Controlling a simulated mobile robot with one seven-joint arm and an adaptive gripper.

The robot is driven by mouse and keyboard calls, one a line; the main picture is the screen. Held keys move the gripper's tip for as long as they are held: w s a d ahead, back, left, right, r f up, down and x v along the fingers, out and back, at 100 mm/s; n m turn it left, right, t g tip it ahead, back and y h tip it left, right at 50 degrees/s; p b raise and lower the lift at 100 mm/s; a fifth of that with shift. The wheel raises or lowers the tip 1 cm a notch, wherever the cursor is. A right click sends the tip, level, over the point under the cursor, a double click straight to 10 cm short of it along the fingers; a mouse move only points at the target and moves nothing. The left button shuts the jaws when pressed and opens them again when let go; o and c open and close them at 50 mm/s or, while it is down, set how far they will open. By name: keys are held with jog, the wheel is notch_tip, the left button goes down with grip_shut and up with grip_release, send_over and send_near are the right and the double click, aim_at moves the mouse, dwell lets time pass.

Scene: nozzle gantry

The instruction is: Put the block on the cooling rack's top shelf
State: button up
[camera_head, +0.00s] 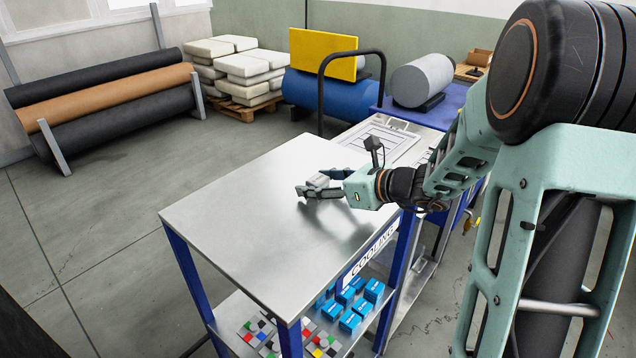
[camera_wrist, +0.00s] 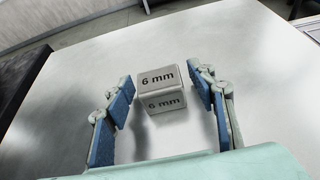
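The block (camera_wrist: 162,84) is a small grey block marked "6 mm" on two faces. It appears to rest on the bare metal top shelf (camera_head: 240,205) of the cooling rack, whose front edge carries a "COOLING" label (camera_head: 371,254). My gripper (camera_head: 322,187) is low over the top shelf, toward its right side. In the wrist view, its two blue-padded fingers (camera_wrist: 160,90) stand apart on either side of the block, with a visible gap at each side. In the head view, the block (camera_head: 318,181) is small and partly hidden by the fingers.
The rack's lower shelf holds several blue boxes (camera_head: 349,321) and small coloured pieces (camera_head: 318,344). A workbench with a white framed panel (camera_head: 378,140) adjoins the rack's far side, near a black hoop rail (camera_head: 322,92). Most of the top shelf is clear.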

jog(key=shift+r, duration=0.25)
jog(key=v, duration=1.2)
